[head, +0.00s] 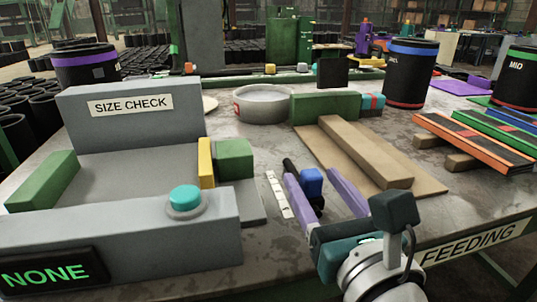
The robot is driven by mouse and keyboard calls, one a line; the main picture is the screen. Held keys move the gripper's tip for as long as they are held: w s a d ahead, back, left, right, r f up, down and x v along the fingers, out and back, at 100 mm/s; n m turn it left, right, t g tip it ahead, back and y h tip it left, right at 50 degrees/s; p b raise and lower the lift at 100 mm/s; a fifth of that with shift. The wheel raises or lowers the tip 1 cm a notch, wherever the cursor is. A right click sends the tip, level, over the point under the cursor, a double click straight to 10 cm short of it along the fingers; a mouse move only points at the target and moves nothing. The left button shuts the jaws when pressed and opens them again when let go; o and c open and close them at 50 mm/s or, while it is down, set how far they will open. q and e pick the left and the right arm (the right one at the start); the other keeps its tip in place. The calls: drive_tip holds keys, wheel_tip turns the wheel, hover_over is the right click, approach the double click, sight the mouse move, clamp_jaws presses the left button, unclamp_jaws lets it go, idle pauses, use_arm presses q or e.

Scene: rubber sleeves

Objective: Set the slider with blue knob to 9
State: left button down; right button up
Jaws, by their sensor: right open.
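The slider's blue knob (312,182) sits on a dark track (291,166) on the grey table, right of the size-check station. A white scale strip (279,195) with small marks lies beside the track on its left; its numbers are too small to read. My right gripper (311,175) has purple fingers and comes in from the lower right. Its fingers are open, one on each side of the knob in the picture, with a clear gap to the right finger. Whether the left finger touches the knob I cannot tell. The near part of the track is partly hidden by the gripper. My left gripper is out of view.
The grey size-check station (130,112) with a teal button (185,197) and a "NONE" display (50,272) stands at left. A tan board (335,160) with a wooden bar (365,150) lies right of the slider. Striped bars (470,140) and black sleeves (410,75) are farther right.

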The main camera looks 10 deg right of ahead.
drive_tip(key=shift+w, duration=1)
drive_tip(key=shift+c, duration=0.2)
clamp_jaws()
idle(0.6)
